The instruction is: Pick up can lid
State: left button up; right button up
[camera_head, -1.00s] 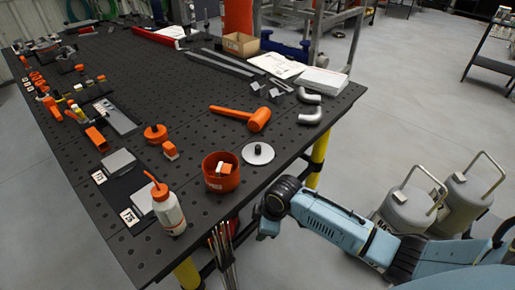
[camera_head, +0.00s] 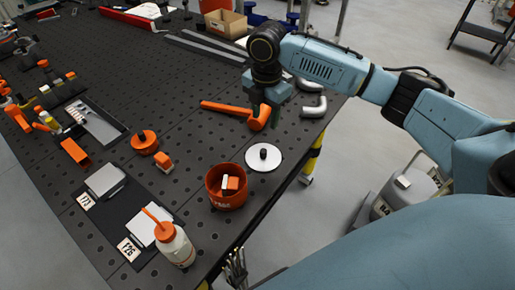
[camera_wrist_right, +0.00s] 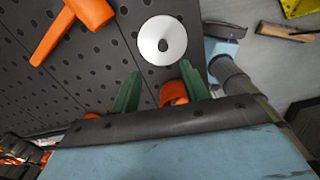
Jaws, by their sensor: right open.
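The can lid (camera_head: 254,163) is a flat white disc with a dark knob, lying on the black perforated table (camera_head: 190,125) near its right edge. It also shows in the right wrist view (camera_wrist_right: 152,34), beyond the fingertips. My right gripper (camera_head: 265,112) is above the table, over the orange mallet's head and farther back than the lid. In the right wrist view its two green fingers (camera_wrist_right: 160,68) are apart, with nothing held. The orange can (camera_head: 224,198) stands just in front of the lid with small blocks inside.
The orange mallet (camera_head: 226,107) lies behind the lid, and grey pipe elbows (camera_head: 314,107) lie to its right. A white bottle with an orange cap (camera_head: 174,246) stands at the front. An orange knobbed piece (camera_head: 144,142) is to the left.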

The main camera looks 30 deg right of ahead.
send_over(264, 150)
notch_tip(264, 150, down, 6)
jog(key=shift+d+f, duration=0.15)
jog(key=shift+f, duration=0.9)
jog(key=f, duration=0.4)
jog(key=shift+a+f, duration=0.15)
jog(key=shift+a, duration=0.05)
pick_arm(q)
jog(key=shift+s, duration=0.9)
pick_arm(e)
jog(key=shift+f, duration=0.1)
pick_arm(q)
jog(key=shift+s, duration=0.1)
jog(key=shift+s, duration=0.15)
pick_arm(e)
grip_shut()
